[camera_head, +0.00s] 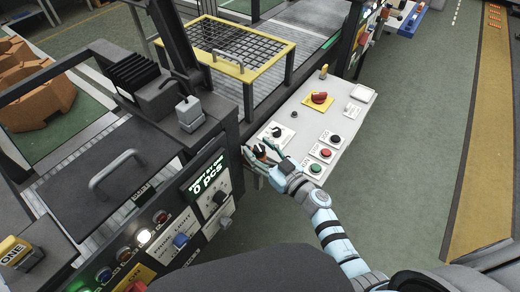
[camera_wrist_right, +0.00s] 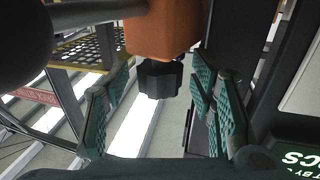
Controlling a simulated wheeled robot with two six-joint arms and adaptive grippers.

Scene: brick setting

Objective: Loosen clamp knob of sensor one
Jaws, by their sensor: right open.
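In the right wrist view, a dark faceted knob (camera_wrist_right: 160,79) sits directly beneath an orange block (camera_wrist_right: 163,30), which looks like a sensor body. No label shows on it, so I cannot tell whether it is sensor one. My right gripper (camera_wrist_right: 161,88) is open, with one green ridged finger on each side of the knob. Gaps show on both sides and I see no contact. My left gripper is out of view.
A pale control panel (camera_head: 322,119) with buttons, a rotary switch and a red knob (camera_head: 320,97) lies close to my right gripper. A yellow block marked ONE (camera_head: 17,252) is at lower left. A counter display (camera_head: 207,182) stands left of my right arm. Green floor is clear at right.

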